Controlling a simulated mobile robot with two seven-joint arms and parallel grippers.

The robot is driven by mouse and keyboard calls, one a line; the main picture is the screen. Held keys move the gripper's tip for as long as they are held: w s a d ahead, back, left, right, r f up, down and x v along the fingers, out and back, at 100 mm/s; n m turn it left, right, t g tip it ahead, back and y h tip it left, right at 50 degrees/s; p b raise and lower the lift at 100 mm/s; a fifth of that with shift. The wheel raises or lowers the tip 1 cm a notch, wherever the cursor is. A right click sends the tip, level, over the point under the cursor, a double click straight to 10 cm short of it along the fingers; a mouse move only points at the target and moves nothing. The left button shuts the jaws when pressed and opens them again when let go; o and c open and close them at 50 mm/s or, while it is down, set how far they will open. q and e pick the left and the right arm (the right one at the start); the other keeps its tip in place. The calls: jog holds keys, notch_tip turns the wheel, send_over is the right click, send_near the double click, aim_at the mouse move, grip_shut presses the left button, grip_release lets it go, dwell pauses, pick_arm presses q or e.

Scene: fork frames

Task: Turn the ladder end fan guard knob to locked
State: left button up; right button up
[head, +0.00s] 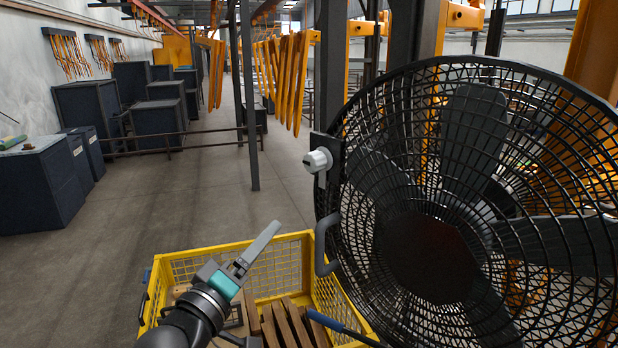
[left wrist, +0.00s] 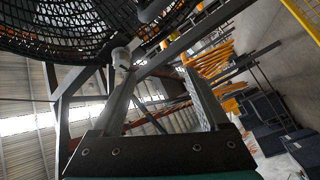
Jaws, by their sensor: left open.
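The fan guard knob (head: 318,160) is pale and round, on a dark bracket at the left rim of the large black fan guard (head: 345,110). It also shows in the left wrist view (left wrist: 122,58), close to the tip of one finger. My left gripper (head: 272,230) is open and empty, below and to the left of the knob in the head view, over the yellow crate. In the left wrist view its two fingers (left wrist: 158,75) stand apart with nothing between them. I cannot tell whether a finger touches the knob. My right gripper is not in view.
A yellow mesh crate (head: 210,257) with wooden pieces (head: 285,322) stands below my left arm. A dark curved handle (head: 325,245) sits on the fan rim below the knob. A dark post (head: 249,110) stands behind. The floor (head: 140,215) at left is clear.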

pick_arm(q)
jog(key=h, duration=0.1)
send_near(309, 163)
jog(key=shift+t, duration=0.3)
jog(key=p+x, duration=0.1)
jog(key=x, duration=0.2)
jog(key=p+x, duration=0.1)
jog(key=x, duration=0.2)
jog(key=p+x, duration=0.1)
jog(key=x, duration=0.3)
jog(key=shift+d+f, duration=0.15)
jog(key=shift+f, duration=0.15)
grip_shut()
